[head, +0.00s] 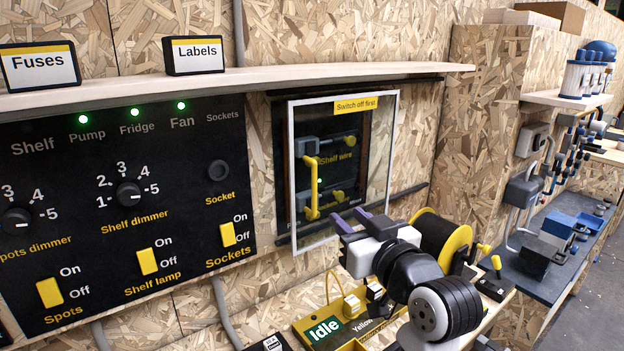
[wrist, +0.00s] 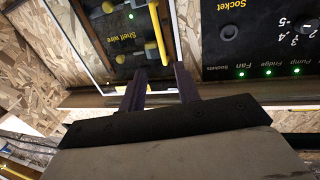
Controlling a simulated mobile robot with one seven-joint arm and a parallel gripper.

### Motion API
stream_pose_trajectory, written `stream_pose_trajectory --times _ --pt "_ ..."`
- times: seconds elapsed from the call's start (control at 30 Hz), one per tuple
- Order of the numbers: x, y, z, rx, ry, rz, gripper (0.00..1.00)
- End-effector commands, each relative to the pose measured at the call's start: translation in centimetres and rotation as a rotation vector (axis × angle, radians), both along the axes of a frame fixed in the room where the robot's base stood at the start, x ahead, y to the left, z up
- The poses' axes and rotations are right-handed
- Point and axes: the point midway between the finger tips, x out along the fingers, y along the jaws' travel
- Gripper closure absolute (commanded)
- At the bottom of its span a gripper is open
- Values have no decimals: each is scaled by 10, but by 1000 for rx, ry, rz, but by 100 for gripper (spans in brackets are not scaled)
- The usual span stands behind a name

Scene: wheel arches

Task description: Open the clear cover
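The clear cover (head: 378,115) is a see-through pane with a thin pale frame, standing in front of a dark "Shelf wire" panel. A yellow upright handle (head: 313,190) shows on its left part; the wrist view shows a yellow bar (wrist: 158,35) too. I cannot tell whether the cover is fully closed or slightly ajar. My gripper (head: 350,221) is in front of the cover's lower part, right of and below the handle. Its two purple fingers are apart with nothing between them. In the wrist view the fingertips (wrist: 160,75) are close to the bar's end, contact unclear.
A wooden shelf (head: 240,80) with label signs runs above the panels. The black switch panel (head: 110,230) is at left. A workbench with tools (head: 550,250) is at right.

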Motion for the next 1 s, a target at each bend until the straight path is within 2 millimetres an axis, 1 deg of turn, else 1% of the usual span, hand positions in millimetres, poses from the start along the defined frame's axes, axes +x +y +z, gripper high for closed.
stream_pose_trajectory --times 0.07,0.17,0.5,0.63,0.8,1.0 --pt "5 2 0 0 5 3 68" --pt "17 8 0 0 5 4 68" --pt "82 39 2 1 6 5 68" --pt "103 49 1 0 5 3 68" --pt "119 55 0 0 3 2 68" --pt "124 58 -1 -1 2 1 68"
